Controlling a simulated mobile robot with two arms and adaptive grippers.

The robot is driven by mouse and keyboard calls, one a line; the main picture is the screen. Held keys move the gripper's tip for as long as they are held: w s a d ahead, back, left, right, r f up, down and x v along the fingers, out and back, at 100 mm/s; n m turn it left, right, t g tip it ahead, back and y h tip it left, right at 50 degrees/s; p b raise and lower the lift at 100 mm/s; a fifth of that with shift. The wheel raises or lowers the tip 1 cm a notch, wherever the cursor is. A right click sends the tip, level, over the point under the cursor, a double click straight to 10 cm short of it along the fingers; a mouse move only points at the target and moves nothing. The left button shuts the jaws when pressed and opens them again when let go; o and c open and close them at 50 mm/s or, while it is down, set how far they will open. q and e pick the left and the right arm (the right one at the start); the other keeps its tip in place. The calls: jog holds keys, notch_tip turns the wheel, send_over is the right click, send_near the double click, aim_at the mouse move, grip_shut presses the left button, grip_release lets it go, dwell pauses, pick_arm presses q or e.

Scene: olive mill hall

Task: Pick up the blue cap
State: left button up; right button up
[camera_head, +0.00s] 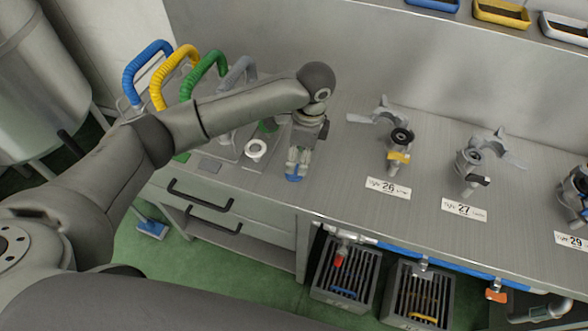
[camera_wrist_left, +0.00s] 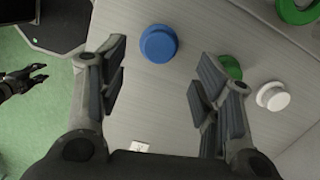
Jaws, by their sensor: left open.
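The blue cap (camera_wrist_left: 158,44) is round and sits on the grey worktop (camera_wrist_left: 170,95). In the left wrist view it lies between and slightly beyond the fingertips of my left gripper (camera_wrist_left: 161,60), apart from both. The gripper is open and empty. In the head view my left gripper (camera_head: 299,158) points down over the worktop near its front edge, and a bit of the blue cap (camera_head: 293,178) shows at its tips. A dark gripper-like hand (camera_wrist_left: 22,82), probably my right one, shows at the left edge of the wrist view; its opening is unclear.
A white cap (camera_wrist_left: 272,96) and a green cap (camera_wrist_left: 230,67) stand right of the blue cap. Blue (camera_head: 146,62), yellow and green hoses rise at the back left. Clamp fittings (camera_head: 398,140) with number labels stand to the right. Slatted crates (camera_head: 345,272) are below the worktop.

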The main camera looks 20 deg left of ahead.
pick_arm(q)
jog(key=f+p, duration=0.1)
jog(key=f, duration=0.1)
jog(key=a+f, duration=0.1)
jog(key=f, duration=0.1)
jog(key=shift+s+f+p, duration=0.2)
jog(key=shift+f+p, duration=0.2)
jog(key=shift+f, duration=0.35)
jog(key=c, duration=1.1)
